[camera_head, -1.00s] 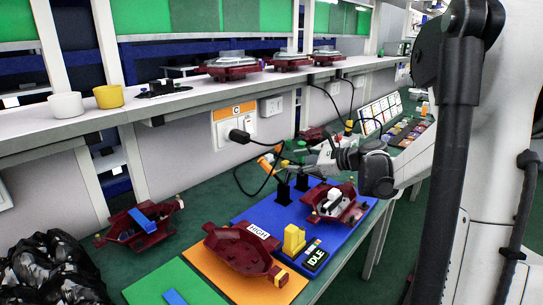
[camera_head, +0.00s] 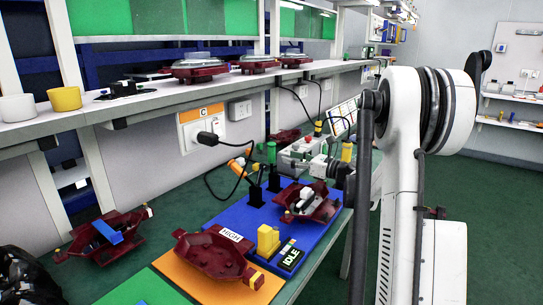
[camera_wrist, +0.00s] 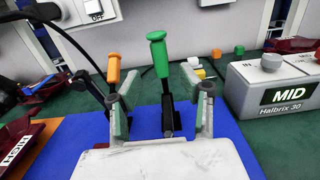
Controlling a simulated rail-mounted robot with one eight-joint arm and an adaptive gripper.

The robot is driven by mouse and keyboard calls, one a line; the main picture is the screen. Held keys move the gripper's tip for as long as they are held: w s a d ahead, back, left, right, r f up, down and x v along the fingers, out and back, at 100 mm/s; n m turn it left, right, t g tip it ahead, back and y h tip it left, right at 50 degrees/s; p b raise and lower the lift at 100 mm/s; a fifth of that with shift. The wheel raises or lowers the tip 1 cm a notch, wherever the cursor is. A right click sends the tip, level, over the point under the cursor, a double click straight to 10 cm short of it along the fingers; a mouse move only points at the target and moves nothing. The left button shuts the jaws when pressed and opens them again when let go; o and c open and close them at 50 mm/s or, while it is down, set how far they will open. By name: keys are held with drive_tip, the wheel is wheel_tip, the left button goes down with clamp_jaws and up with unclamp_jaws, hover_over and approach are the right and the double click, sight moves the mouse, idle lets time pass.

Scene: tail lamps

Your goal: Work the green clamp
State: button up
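The green clamp handle (camera_wrist: 158,55) stands upright on a black base on the blue board (camera_wrist: 85,135) in the wrist view. It also shows in the head view (camera_head: 271,153). An orange-handled clamp (camera_wrist: 113,68) stands to its left. My gripper (camera_wrist: 160,105) is open, with its two fingers spread to either side of the green clamp's picture position. The clamp appears beyond the fingertips, and I see no contact. In the head view my gripper (camera_head: 322,168) is right of the clamp, small and partly lost against a grey box.
A grey box marked MID (camera_wrist: 285,90) stands right of the clamps. A dark red lamp housing (camera_head: 312,203) with a white piece sits on the blue board, near a yellow block (camera_head: 268,240) and an IDLE display (camera_head: 290,257). A black cable (camera_head: 212,180) hangs left of the clamps.

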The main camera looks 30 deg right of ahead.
sight(274, 153)
drive_tip(key=b+x, duration=0.1)
drive_tip(key=x, duration=0.7)
drive_tip(key=shift+w+a+b, duration=0.15)
drive_tip(key=shift+w+b, duration=0.15)
drive_tip(key=shift+w, duration=0.05)
clamp_jaws()
